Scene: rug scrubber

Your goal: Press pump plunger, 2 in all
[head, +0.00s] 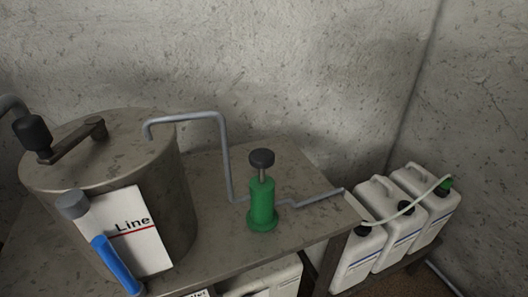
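The pump (263,205) is a green upright cylinder on a wider foot, standing on the metal bench. Its plunger (262,158) has a dark round knob on a short metal rod, and some of the rod shows above the green body. A grey pipe comes down behind the pump's left side, and another leaves at its right. Nothing touches the plunger. My gripper is not in view.
A large metal tank (183,207) with a lid crank (72,142) stands at left. A white "Line" sign (137,240) and a blue handle (115,265) are in front. White jerrycans (360,250) stand lower right. The bench (300,165) is clear behind the pump.

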